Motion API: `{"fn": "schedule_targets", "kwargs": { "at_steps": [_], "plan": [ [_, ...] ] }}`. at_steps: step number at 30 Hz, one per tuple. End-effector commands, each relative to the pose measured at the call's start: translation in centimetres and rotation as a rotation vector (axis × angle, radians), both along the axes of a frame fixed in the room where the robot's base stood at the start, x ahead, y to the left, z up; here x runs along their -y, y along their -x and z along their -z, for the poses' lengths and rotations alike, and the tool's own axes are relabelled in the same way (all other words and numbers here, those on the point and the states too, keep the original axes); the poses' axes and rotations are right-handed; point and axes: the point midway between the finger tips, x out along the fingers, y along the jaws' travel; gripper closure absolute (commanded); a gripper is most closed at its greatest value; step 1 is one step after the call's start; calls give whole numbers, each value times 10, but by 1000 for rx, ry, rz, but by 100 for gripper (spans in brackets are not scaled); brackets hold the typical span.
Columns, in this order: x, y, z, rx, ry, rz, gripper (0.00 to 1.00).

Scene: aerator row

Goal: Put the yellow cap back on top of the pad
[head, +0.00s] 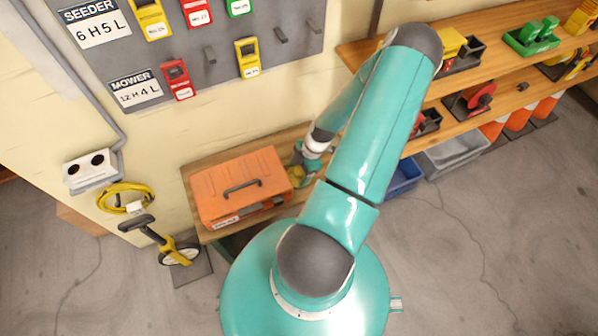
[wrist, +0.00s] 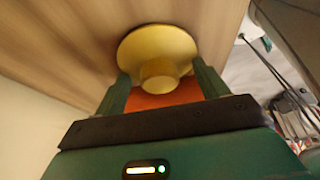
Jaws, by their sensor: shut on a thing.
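The yellow cap (wrist: 157,47) is a round, flared disc with a short round knob (wrist: 158,74) facing the wrist camera. My gripper (wrist: 162,78) has one finger on each side of the cap and is shut on it. In the head view the cap (head: 297,172) shows as a small yellow patch at my gripper (head: 304,170), by the right end of the orange toolbox (head: 215,193). An orange surface (wrist: 165,98) shows between the fingers below the knob; I cannot tell what it belongs to. I cannot make out the pad. Whether the cap touches anything beneath is hidden.
The toolbox stands on a wooden bench (head: 205,235) against the cream wall. A pegboard (head: 215,75) with coloured tags hangs above. Wooden shelves (head: 500,75) with trays and parts run to the right. A blue bin (head: 403,178) sits below. A yellow-handled wheel tool (head: 165,245) stands left.

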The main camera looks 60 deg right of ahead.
Motion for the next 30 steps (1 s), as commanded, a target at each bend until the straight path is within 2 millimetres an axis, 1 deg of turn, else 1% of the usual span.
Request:
{"fn": "schedule_targets", "kwargs": {
  "at_steps": [5,8,17,20,23,27,30],
  "plan": [
    [1,0,-18,1,2,-1,53],
    [1,0,-33,1,3,1,53],
    [1,0,-86,0,4,0,53],
    [1,0,-108,1,4,1,53],
    [2,1,-135,0,6,1,53],
    [2,1,-180,1,7,3,53],
    [2,1,-209,-1,8,2,53]
  ]
}}
